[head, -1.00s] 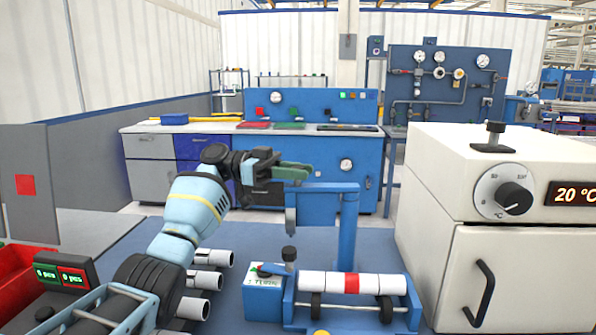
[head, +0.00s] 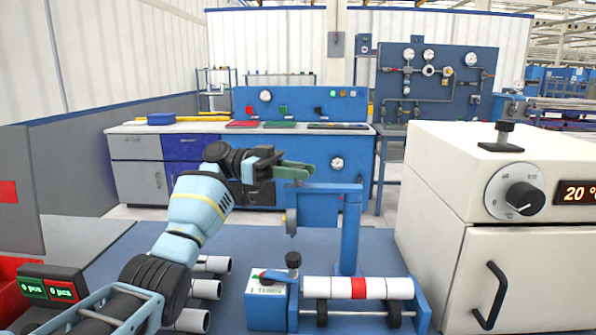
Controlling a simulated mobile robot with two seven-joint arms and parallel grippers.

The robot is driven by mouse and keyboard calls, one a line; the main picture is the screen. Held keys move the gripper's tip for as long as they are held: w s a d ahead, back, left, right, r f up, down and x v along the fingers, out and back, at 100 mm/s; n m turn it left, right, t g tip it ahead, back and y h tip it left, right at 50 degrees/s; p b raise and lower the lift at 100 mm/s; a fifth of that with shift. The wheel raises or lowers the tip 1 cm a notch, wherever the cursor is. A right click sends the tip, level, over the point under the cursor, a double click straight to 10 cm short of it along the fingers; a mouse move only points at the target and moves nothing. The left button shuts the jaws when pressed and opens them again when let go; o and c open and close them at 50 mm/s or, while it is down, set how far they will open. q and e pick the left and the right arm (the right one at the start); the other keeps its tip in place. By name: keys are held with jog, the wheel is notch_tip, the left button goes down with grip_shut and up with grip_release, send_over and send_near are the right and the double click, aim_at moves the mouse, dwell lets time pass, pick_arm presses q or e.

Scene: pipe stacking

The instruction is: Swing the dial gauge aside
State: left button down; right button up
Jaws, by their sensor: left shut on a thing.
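The dial gauge (head: 291,222) hangs under the left end of a blue swing arm (head: 325,187) on a blue post (head: 348,235). It is seen nearly edge-on, so its face cannot be read. My left gripper (head: 297,172) is at that end of the arm, above the gauge, with its greenish fingers shut on the gauge arm. The exact contact is hidden. Below, a white pipe with a red band (head: 357,288) lies on the rollers of a blue stand (head: 362,322), clear of the gauge. My right gripper is not in view.
A white oven (head: 470,190) with a knob and display stands at right. A small box with a blue lever (head: 268,290) is left of the stand. Several white pipes (head: 208,288) lie near my left arm. A counter display (head: 50,288) is at lower left.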

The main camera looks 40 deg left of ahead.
pick_arm(q)
jog(key=c, duration=1.2)
grip_release()
jog(key=shift+w, duration=0.1)
jog(key=v, duration=0.8)
jog(key=shift+b, duration=0.35)
jog(key=shift+d, duration=0.1)
